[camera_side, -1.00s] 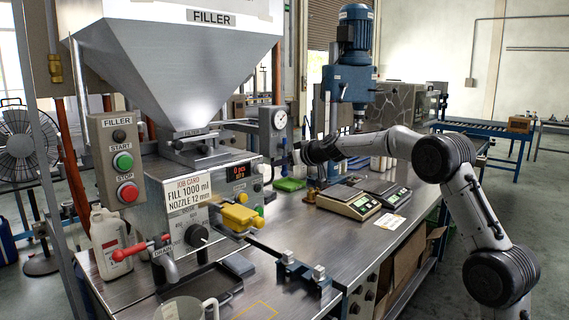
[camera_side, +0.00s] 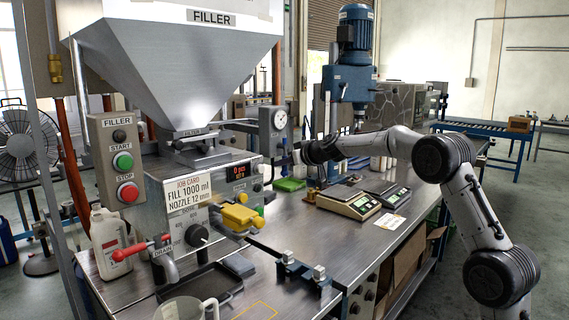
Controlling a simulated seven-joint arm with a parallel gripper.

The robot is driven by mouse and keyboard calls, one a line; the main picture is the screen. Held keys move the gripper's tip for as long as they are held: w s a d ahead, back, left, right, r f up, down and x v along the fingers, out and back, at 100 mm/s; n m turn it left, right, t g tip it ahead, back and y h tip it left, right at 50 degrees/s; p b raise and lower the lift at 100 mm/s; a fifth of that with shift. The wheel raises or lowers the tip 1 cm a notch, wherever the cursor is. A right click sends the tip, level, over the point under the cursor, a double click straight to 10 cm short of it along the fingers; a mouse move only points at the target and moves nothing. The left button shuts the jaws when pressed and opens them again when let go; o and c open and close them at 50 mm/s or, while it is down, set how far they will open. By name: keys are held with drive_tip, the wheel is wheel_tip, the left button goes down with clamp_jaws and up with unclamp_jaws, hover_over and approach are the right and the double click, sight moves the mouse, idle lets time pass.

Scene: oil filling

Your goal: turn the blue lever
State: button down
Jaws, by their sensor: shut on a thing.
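The blue lever (camera_side: 285,144) sits at the right side of the filler, below the pressure gauge. It is very small here and partly hidden by my gripper, so its exact angle is hard to read. My gripper (camera_side: 294,157) reaches in from the right, level with the lever, and is shut on it. The fingertips are small and dark against the machine. The filler (camera_side: 222,180) stands at the left with its large hopper (camera_side: 190,75) above and a small red display on its front.
A red-handled drain valve (camera_side: 140,249) sticks out at the front left, over a black tray (camera_side: 205,282). A clear jug (camera_side: 185,310) stands at the front edge. Two scales (camera_side: 348,202) and a green pad (camera_side: 290,184) lie on the bench. The front right bench is mostly clear.

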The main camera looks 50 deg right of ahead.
idle(0.8)
drive_tip(key=shift+d+n+h, duration=0.65)
drive_tip(key=shift+n+h, duration=0.15)
drive_tip(key=shift+n, duration=0.2)
drive_tip(key=c, duration=0.8)
unclamp_jaws()
drive_tip(key=shift+r, duration=0.1)
drive_tip(key=v, duration=1.4)
drive_tip(key=shift+c, duration=0.2)
